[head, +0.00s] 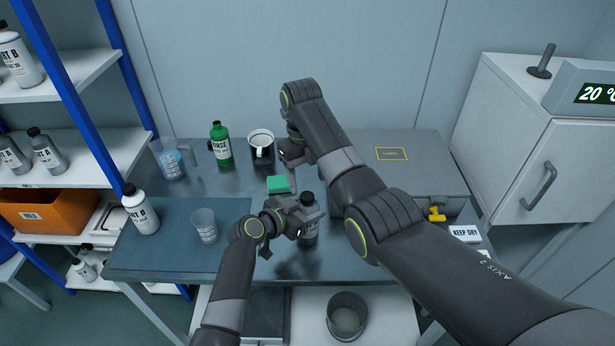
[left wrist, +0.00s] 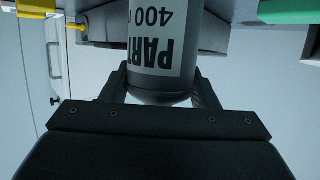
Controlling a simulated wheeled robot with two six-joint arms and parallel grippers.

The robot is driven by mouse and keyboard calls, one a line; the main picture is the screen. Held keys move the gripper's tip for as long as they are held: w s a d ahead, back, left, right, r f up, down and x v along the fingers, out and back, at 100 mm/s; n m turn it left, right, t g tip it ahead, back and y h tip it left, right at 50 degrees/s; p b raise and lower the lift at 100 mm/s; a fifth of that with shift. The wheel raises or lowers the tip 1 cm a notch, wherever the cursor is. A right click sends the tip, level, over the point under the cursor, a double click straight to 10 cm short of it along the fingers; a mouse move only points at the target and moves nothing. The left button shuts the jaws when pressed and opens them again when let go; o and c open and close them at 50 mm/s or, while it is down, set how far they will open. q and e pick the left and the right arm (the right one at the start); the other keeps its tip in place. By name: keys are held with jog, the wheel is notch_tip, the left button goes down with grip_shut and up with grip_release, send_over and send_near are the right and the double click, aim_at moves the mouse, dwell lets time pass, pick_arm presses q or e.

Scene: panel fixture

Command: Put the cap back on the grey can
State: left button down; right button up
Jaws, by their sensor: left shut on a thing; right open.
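The grey can (head: 309,232), with a white label, stands upright at the front middle of the table. My left gripper (head: 302,214) is shut around its upper part. In the left wrist view the can (left wrist: 160,50) appears upside down, with "PART" and "400" readable, between the fingers of the left gripper (left wrist: 160,98). A dark piece (head: 307,198) shows at the can's top; I cannot tell whether it is the cap or a bare neck. No separate loose cap is clear. My right gripper (head: 289,172) is open above and behind the can, close to a green block (head: 278,184).
A clear cup (head: 204,226) and a white bottle (head: 141,212) are left. A grey case (head: 405,165) fills the right. A bucket (head: 346,318) sits below.

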jog(key=shift+o, duration=1.3)
pick_arm(q)
jog(key=shift+c, duration=2.2)
grip_release()
jog(key=shift+a, duration=0.1)
pick_arm(e)
notch_tip(320, 180, down, 2)
jog(key=shift+f+b, duration=0.15)
jog(key=shift+b, duration=1)
pick_arm(q)
jog(key=v, duration=1.7)
jog(key=shift+s, duration=0.2)
pick_arm(e)
jog(key=shift+f, duration=0.1)
pick_arm(q)
jog(key=shift+a, duration=0.1)
